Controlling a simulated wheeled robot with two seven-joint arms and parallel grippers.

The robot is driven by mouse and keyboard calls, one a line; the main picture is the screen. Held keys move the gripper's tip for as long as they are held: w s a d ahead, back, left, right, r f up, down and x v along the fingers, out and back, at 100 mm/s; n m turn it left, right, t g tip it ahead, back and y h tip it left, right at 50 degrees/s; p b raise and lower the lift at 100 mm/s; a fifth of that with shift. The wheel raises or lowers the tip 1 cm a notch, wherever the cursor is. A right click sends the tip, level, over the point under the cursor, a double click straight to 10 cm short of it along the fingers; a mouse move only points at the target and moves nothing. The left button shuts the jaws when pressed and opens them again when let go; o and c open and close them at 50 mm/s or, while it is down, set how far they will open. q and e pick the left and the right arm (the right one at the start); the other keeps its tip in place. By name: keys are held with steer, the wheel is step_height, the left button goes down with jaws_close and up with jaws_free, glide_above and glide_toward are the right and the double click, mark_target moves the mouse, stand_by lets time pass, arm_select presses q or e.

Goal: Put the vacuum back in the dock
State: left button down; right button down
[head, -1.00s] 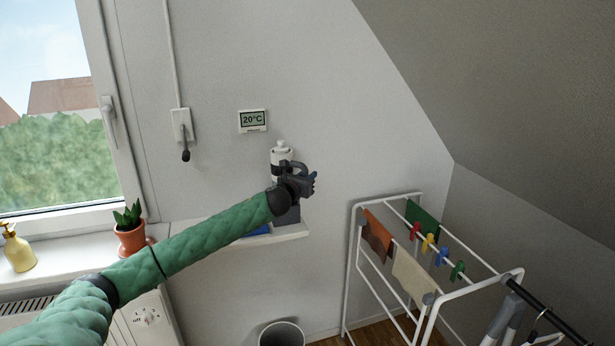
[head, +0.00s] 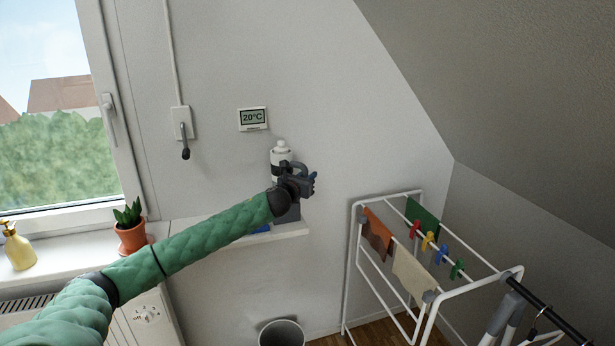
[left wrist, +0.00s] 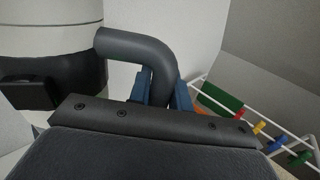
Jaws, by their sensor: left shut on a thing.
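The vacuum (head: 282,155) is a white upright cylinder with a dark band and a dark looped handle (head: 299,168). It stands at a grey dock (head: 289,214) on the white shelf (head: 291,230); how fully it is seated I cannot tell, as my gripper covers the join. My left gripper (head: 310,181) is shut on the handle. In the left wrist view the handle (left wrist: 135,45) bends down between the blue fingertips (left wrist: 162,90), and the white body (left wrist: 55,38) is at the left. My right gripper is out of view.
A thermostat (head: 252,119) and a wall switch (head: 182,122) are on the wall. A potted plant (head: 131,234) and a yellow dispenser (head: 18,250) stand on the left sill. A drying rack (head: 352,255) is at the right; a bin (head: 282,333) is below.

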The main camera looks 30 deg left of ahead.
arm_select(q)
steer(key=shift+r, duration=0.15)
steer(key=c, duration=1.2)
jaws_free()
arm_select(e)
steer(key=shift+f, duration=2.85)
arm_select(q)
steer(key=shift+s+f+b, duration=0.2)
steer(key=shift+s+b, duration=0.1)
steer(key=shift+s, duration=0.3)
steer(key=s+b, duration=0.2)
steer(key=s, duration=0.4)
steer(key=shift+s+d+r, duration=0.15)
steer(key=shift+s+d, duration=0.15)
steer(key=shift+s, duration=0.05)
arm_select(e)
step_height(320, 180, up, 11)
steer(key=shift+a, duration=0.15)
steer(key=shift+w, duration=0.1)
